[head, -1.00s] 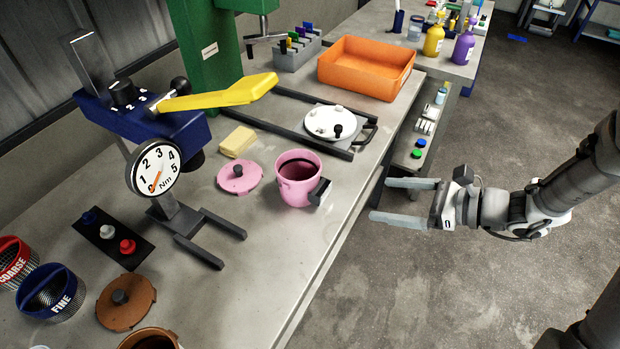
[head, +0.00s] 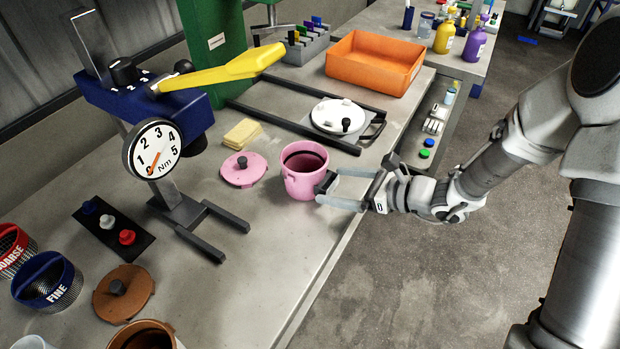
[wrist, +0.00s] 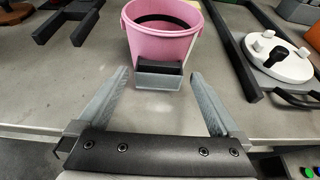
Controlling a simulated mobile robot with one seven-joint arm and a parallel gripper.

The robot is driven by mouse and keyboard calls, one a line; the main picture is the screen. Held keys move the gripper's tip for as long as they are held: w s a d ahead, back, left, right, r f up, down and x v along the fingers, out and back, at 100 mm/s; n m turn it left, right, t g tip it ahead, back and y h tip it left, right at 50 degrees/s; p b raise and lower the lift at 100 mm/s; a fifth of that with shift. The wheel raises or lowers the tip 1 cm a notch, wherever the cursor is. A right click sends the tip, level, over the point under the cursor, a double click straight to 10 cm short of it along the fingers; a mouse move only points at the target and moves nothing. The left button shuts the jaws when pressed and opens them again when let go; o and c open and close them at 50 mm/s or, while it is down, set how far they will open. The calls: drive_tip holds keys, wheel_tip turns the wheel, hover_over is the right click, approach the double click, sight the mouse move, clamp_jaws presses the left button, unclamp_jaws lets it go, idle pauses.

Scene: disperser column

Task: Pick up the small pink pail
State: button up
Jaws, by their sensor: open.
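The small pink pail (head: 300,178) stands upright and open-topped on the grey bench near its front edge. A dark block-like handle (head: 326,182) sticks out from its side toward my gripper. My gripper (head: 326,185) is open, its two pale fingers pointing at the pail from the right. In the wrist view the pail (wrist: 160,35) is straight ahead, with its handle (wrist: 159,76) just beyond and between the fingertips of my gripper (wrist: 158,85). Nothing is between the fingers near the palm. The pail's base is partly hidden behind the handle.
A pink lid (head: 243,170) lies left of the pail, with a yellow block (head: 242,133) behind it. A white round lid (head: 338,116) on a dark-railed stand is behind right. The torque gauge stand (head: 178,215) has prongs at front left. Bench front is clear.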

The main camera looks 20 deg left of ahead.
drive_tip(key=x, duration=0.4)
drive_tip(key=shift+s+b, duration=0.1)
drive_tip(key=shift+b, duration=0.2)
drive_tip(key=shift+d, duration=0.1)
drive_tip(key=c, duration=1.3)
drive_tip(key=shift+r, duration=0.1)
drive_tip(key=shift+c, duration=0.2)
